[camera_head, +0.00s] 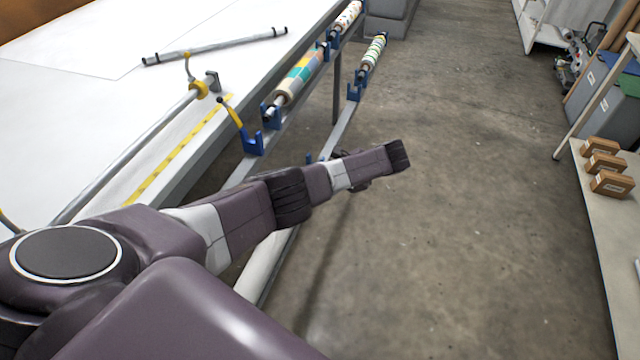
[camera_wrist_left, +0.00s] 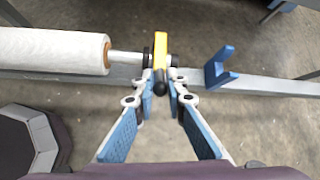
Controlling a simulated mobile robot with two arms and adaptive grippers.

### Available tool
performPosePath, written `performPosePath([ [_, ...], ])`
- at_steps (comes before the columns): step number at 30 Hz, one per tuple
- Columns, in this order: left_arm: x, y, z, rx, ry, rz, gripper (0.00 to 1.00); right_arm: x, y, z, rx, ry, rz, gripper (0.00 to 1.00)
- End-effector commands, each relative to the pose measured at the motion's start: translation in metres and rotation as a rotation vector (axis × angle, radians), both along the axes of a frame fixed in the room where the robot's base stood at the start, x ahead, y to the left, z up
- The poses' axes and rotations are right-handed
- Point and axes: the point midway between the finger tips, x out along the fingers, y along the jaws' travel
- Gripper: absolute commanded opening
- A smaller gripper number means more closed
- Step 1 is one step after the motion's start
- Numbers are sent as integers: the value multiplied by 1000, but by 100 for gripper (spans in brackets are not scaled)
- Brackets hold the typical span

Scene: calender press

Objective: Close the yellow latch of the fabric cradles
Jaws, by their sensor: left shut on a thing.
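In the left wrist view my left gripper (camera_wrist_left: 160,92) is shut on the yellow latch (camera_wrist_left: 161,52), with its fingertips around the latch's black knob (camera_wrist_left: 160,88). The latch stands at the shaft end of a white fabric roll (camera_wrist_left: 52,50). I cannot tell whether the latch is fully down. An empty blue cradle (camera_wrist_left: 221,70) stands just to the right, apart from the gripper. In the head view another yellow latch (camera_head: 230,112) stands raised above a blue cradle (camera_head: 253,143). My left gripper is hidden there behind my arm. My right gripper is not in view.
Patterned fabric rolls (camera_head: 302,75) rest in blue cradles along the white table (camera_head: 100,120). A metal rail (camera_wrist_left: 260,85) carries the cradles in the wrist view. A side table (camera_head: 605,235) with brown blocks (camera_head: 606,163) stands at right. The concrete floor (camera_head: 455,200) between is clear.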

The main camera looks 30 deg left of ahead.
Motion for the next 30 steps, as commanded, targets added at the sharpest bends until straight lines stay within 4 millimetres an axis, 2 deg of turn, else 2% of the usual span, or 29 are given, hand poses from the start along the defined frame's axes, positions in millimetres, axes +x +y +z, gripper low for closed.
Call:
performPosePath([
  [1, -2, -1, -3, -4, 4, 2, 15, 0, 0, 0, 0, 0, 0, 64],
  [4, -2, -1, -2, -4, 4, 2, 26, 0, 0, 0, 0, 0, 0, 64],
  [15, 0, -5, 3, -4, 0, -1, 26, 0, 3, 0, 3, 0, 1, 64],
  [20, 3, -23, 21, -4, -2, -3, 26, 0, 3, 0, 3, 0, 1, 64],
  [30, 8, -71, 70, -5, 0, -1, 26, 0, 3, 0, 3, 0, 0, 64],
])
